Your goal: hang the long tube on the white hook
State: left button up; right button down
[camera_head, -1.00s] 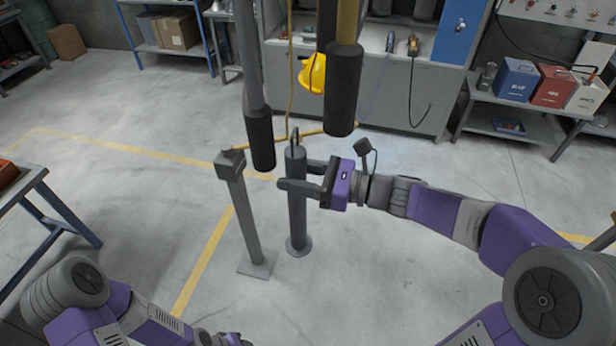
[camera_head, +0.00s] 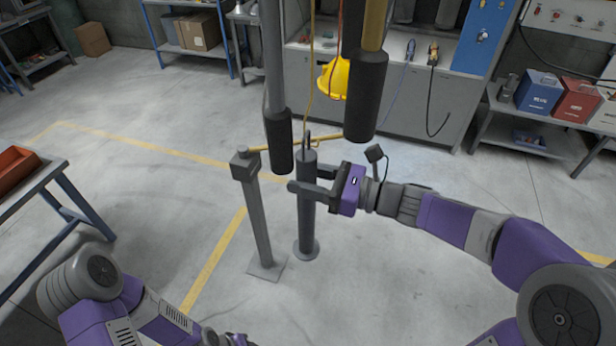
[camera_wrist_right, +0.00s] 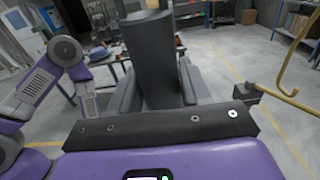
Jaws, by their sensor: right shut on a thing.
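The long tube (camera_head: 307,210) is grey, with a flange at its bottom and a dark loop at its top. My right gripper (camera_head: 312,180) is shut around its upper part and holds it nearly upright. I cannot tell whether the flange touches the floor. In the right wrist view the tube (camera_wrist_right: 152,60) stands between the fingers. No hook shows clearly as white. A yellow hooked rod (camera_wrist_right: 290,92) shows at the right of the wrist view, beside a grey block.
A grey post (camera_head: 258,215) on a square base stands just left of the tube. A grey hanging pole with a black sleeve (camera_head: 279,140) and a thicker black sleeve (camera_head: 367,95) hang close by. A table (camera_head: 55,180) is at the left. The front floor is clear.

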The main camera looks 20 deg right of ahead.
jog(key=shift+w+a, duration=0.1)
jog(key=shift+x, duration=1.05)
jog(key=shift+a, duration=0.1)
jog(key=shift+b+x, duration=0.5)
jog(key=shift+x, duration=0.9)
jog(key=shift+f+b, duration=1.25)
jog(key=shift+c, duration=2.2)
grip_release()
jog(key=shift+f, duration=0.1)
